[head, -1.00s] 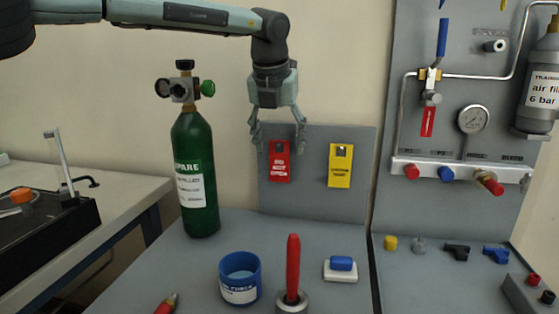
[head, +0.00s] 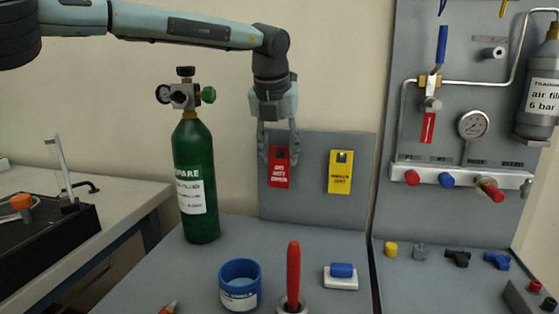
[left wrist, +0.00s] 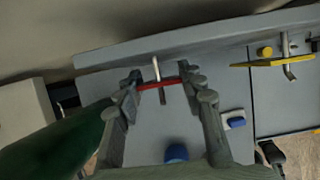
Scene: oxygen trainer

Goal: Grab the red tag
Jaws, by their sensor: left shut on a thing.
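The red tag (head: 279,169) hangs on the grey upright board (head: 310,205), left of the yellow tag (head: 340,172). My left gripper (head: 279,158) points down from above, with its fingers at the left and right edges of the red tag, shut on it. In the left wrist view the red tag (left wrist: 158,83) shows edge-on as a thin red strip between the fingertips, and a metal peg (left wrist: 158,72) still passes by it. My right gripper is in neither view.
A green SPARE cylinder (head: 194,180) with a regulator stands just left of the board. A blue cup (head: 240,284), a red upright handle (head: 293,272) and a blue-and-white block (head: 341,277) stand on the bench in front. A valve panel (head: 450,130) rises at the right.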

